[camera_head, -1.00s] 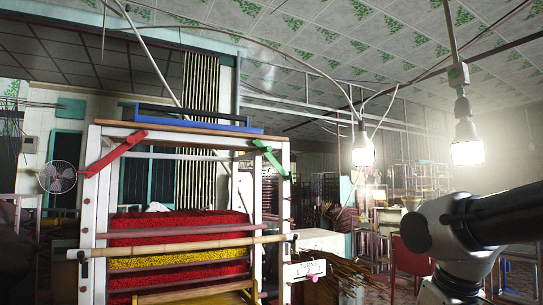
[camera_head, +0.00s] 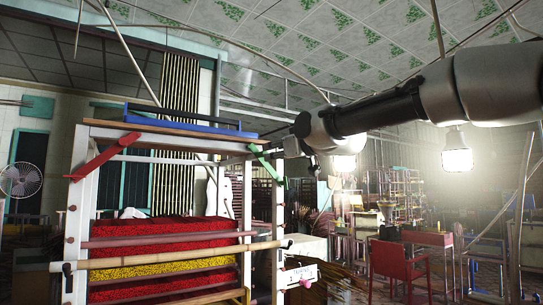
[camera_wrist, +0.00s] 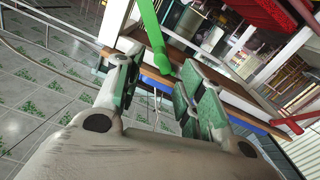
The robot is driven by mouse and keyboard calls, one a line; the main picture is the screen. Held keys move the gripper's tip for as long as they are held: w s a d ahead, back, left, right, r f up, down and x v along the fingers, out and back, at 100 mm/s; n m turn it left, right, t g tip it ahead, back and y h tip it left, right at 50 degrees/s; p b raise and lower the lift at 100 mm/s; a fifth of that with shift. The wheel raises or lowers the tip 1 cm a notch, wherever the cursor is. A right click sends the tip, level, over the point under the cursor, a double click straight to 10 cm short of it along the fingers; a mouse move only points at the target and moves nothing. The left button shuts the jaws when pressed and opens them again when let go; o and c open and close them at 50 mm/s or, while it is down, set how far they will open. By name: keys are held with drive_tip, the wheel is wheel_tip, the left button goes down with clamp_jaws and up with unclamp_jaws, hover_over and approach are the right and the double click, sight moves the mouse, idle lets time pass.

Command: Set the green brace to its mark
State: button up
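The green brace (camera_head: 267,161) is a slanted bar at the top right corner of the white frame (camera_head: 278,230). It tilts down to the right. In the wrist view the green brace (camera_wrist: 149,30) comes in from the top, and its rounded end lies between and just beyond my fingertips. My gripper (camera_wrist: 160,75) is open, with a finger on either side of that end; I cannot tell whether either touches it. In the head view my wrist is beside the brace, and the fingers are hard to make out. I cannot single out a mark for the brace.
A red brace (camera_head: 104,157) slants at the frame's top left. A blue bar (camera_head: 186,123) lies along the top. A wooden roller (camera_head: 180,256) crosses the front, with a small white plate (camera_head: 298,276) at right. A red chair (camera_head: 400,265) stands further right.

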drive_tip(key=x, duration=0.7)
drive_tip(key=shift+w+f, duration=0.1)
drive_tip(key=shift+w, duration=0.05)
clamp_jaws()
